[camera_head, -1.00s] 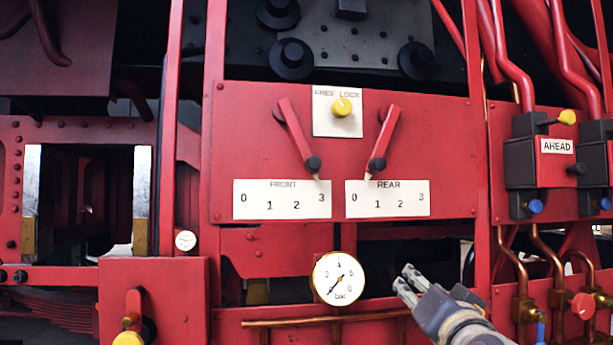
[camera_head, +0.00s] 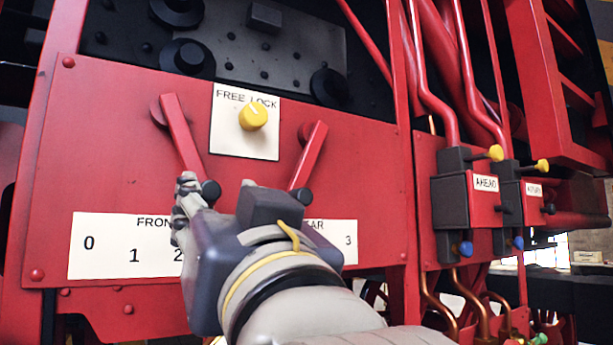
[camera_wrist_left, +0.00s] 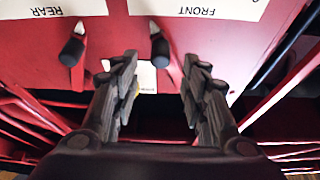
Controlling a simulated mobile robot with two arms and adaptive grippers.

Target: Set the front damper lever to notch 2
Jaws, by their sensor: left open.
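The front damper lever (camera_head: 182,135) is a red bar with a black knob, leaning down and right past the visible 2 of its FRONT scale (camera_head: 110,255). The scale's 3 is hidden behind my left gripper (camera_head: 184,208). This gripper is open, its fingers close by the front lever's knob. In the left wrist view, which is upside down, the front lever's knob (camera_wrist_left: 160,53) shows beyond the opening between the fingertips (camera_wrist_left: 163,75); I cannot tell whether they touch. A yellow knob (camera_head: 253,116) sits on the FREE/LOCK plate (camera_head: 230,140). My right gripper is not in view.
The rear lever (camera_head: 310,155) leans down and left, close to the right of my gripper; its scale (camera_head: 350,240) is partly hidden. Valve blocks with an AHEAD label (camera_head: 486,184) and red pipes stand at the right. The panel left of the front lever is clear.

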